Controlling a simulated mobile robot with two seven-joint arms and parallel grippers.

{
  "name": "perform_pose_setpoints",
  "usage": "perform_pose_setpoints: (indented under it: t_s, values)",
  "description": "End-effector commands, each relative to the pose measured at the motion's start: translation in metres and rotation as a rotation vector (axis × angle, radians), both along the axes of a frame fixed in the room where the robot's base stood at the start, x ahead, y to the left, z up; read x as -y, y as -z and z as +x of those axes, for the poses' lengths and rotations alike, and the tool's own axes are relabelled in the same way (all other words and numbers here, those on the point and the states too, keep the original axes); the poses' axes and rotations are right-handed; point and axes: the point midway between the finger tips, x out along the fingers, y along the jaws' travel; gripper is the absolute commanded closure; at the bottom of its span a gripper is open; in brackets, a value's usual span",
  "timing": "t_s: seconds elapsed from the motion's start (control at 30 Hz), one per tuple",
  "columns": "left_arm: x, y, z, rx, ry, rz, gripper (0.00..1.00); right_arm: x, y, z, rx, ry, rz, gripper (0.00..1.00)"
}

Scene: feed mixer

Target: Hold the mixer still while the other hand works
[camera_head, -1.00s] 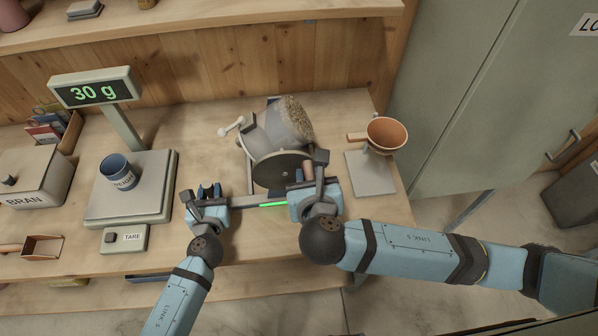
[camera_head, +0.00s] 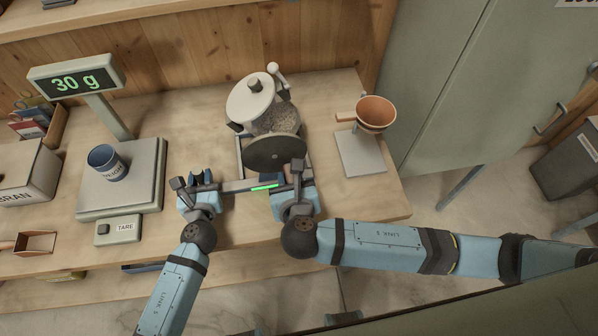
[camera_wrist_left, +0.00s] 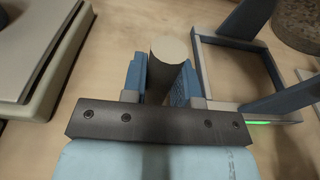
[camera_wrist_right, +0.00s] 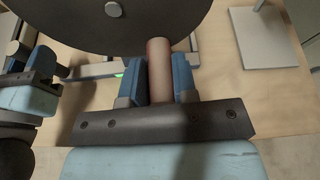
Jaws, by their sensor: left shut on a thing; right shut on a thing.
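The mixer has a drum (camera_head: 252,103) with a white lid part at the upper left and grainy feed showing in its side. A dark round disc (camera_head: 275,153) faces the front of its grey frame. My left gripper (camera_head: 200,180) is at the frame's front left, shut on a grey upright post (camera_wrist_left: 170,65). My right gripper (camera_head: 293,190) is at the disc's lower right edge, shut on a brownish crank handle (camera_wrist_right: 158,72). The drum's far side is hidden.
A scale (camera_head: 145,190) reading 30 g carries a blue cup (camera_head: 106,165) on the left. A BRAN box (camera_head: 25,172) and a copper scoop (camera_head: 35,242) lie farther left. An orange funnel (camera_head: 375,113) stands on a grey base (camera_head: 362,155) close right of the mixer. A cabinet (camera_head: 470,90) borders the right.

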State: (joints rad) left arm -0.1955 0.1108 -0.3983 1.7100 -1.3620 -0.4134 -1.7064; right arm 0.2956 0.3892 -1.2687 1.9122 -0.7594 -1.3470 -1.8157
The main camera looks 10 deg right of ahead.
Motion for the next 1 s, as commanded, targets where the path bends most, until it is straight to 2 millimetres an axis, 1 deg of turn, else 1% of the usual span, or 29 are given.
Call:
perform_pose_setpoints:
  t_s: [0.07,0.27,0.43,0.47,0.5,0.57,0.87,1.0]
  values:
    - [0.0,-0.001,0.0,0.002,-0.001,0.001,1.0,-0.008,0.005,-0.001,-0.004,-0.001,0.001,0.96]
    - [0.0,-0.001,0.0,0.002,0.0,0.001,1.0,-0.028,0.008,-0.002,-0.004,-0.002,0.002,0.96]
    - [0.0,-0.001,0.0,0.002,0.0,0.0,1.0,-0.028,0.008,-0.002,-0.003,-0.002,-0.001,0.96]
    - [0.0,-0.001,0.0,0.002,0.0,0.0,1.0,-0.028,0.008,-0.002,-0.003,-0.002,-0.001,0.67]
    - [0.0,-0.001,0.0,0.002,0.0,0.0,1.0,-0.028,0.008,-0.001,-0.002,-0.002,0.0,0.57]
    - [0.0,-0.001,0.0,0.002,0.0,0.0,1.0,-0.028,0.008,-0.001,-0.002,-0.002,0.0,0.44]
    - [0.001,-0.001,0.0,0.001,0.001,0.0,1.0,-0.028,0.006,-0.003,-0.001,-0.002,0.001,0.44]
    - [0.001,-0.001,0.0,0.001,0.001,0.0,1.0,-0.029,0.001,-0.017,-0.004,-0.003,0.002,0.44]
